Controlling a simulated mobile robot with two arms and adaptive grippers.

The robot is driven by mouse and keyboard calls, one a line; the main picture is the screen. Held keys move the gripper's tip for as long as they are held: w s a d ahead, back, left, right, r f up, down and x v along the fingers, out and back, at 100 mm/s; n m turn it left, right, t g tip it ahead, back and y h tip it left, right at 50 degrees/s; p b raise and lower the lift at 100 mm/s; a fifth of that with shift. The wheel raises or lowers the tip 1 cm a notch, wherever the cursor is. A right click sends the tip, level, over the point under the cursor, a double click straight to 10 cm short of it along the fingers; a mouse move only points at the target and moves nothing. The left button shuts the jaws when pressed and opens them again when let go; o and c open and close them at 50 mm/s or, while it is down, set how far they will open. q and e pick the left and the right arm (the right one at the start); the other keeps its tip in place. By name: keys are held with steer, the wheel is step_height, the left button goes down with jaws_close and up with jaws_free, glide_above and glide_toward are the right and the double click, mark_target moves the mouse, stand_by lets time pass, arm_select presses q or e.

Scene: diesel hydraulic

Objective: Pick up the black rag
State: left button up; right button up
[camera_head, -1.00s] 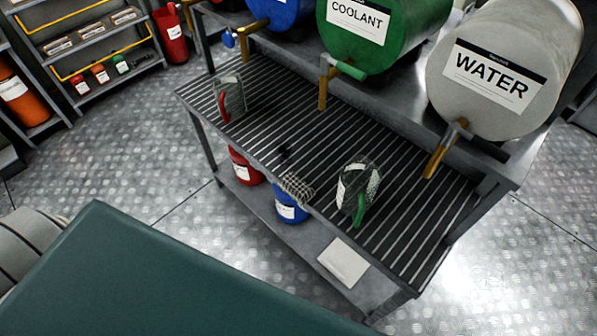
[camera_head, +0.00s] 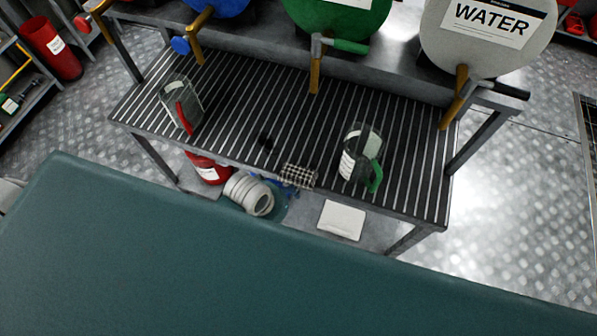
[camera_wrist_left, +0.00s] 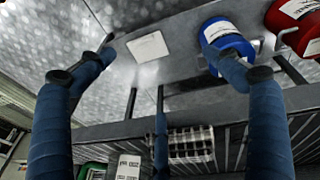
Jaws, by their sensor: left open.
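The only rag I see is a black-and-white checkered cloth (camera_head: 298,176), draped over the front edge of the slatted rack (camera_head: 225,110). In the left wrist view the cloth (camera_wrist_left: 192,146) hangs at the rack edge, beyond the fingers. My left gripper (camera_wrist_left: 160,62) is open, with its blue fingers spread and nothing between them. The cloth appears between the middle and right fingers in that picture, apart from them as far as I can tell. In the head view my pale ringed left wrist is just left of the cloth, below the rack edge. My right gripper is out of view.
A red-handled jug (camera_head: 181,105) and a green-handled jug (camera_head: 362,155) stand on the rack. Drums with taps, one a water drum (camera_head: 485,35), sit behind. On the lower shelf are a red can (camera_head: 208,168), a blue can (camera_wrist_left: 228,42) and a white pad (camera_head: 342,220).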

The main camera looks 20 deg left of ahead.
arm_select(q)
steer(key=d+r+n+h, duration=0.15)
steer(key=d+r, duration=0.25)
steer(key=r, duration=0.9)
steer(key=w+n+g+y, duration=0.1)
steer(key=w+n, duration=0.3)
steer(key=w+a+r+n+g+y, duration=0.1)
steer(key=w+n, duration=0.3)
steer(key=n, duration=0.1)
steer(key=w+a+r+n+y, duration=0.1)
steer(key=w+n, duration=0.3)
steer(key=shift+a+g, duration=0.25)
steer(key=shift+g, duration=0.15)
steer(key=shift+w+a+r+n, duration=0.15)
steer(key=shift+a+n, duration=0.05)
steer(key=shift+n, duration=0.25)
steer(key=shift+a+f, duration=0.1)
steer(key=shift+f, duration=0.1)
glide_above(299, 167)
step_height(299, 167, down, 4)
steer(key=shift+f+p, duration=0.25)
steer(key=shift+p, duration=0.2)
steer(key=shift+f, duration=0.6)
step_height(299, 167, down, 4)
steer(key=shift+f+p, duration=0.25)
steer(key=shift+p, duration=0.25)
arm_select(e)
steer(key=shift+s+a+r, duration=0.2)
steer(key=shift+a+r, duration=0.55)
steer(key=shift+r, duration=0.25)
